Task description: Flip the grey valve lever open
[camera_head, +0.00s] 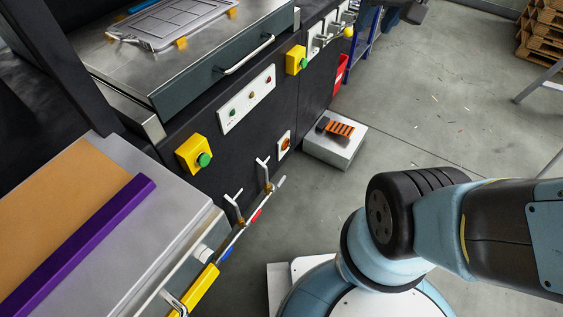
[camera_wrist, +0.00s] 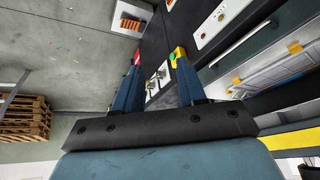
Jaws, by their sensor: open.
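My gripper (camera_wrist: 158,64) is open, its two blue fingers spread and pointing away from the wrist camera. It holds nothing. Between the fingers, farther off, a white panel with small pale levers (camera_wrist: 161,73) shows; the lever panel (camera_head: 322,36) is also at the top of the head view, with a yellow knob (camera_head: 348,32). Two pale grey levers (camera_head: 233,203) (camera_head: 264,172) stand on the dark front lower down in the head view, by a pipe with red and blue bands. I cannot tell which is the grey valve lever or its exact position.
A yellow box with a green button (camera_head: 296,60) sits beside the lever panel; another (camera_head: 195,155) is nearer. A red bin (camera_head: 340,74) hangs past the panel. A grey box with an orange-striped item (camera_head: 336,148) stands on the floor.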

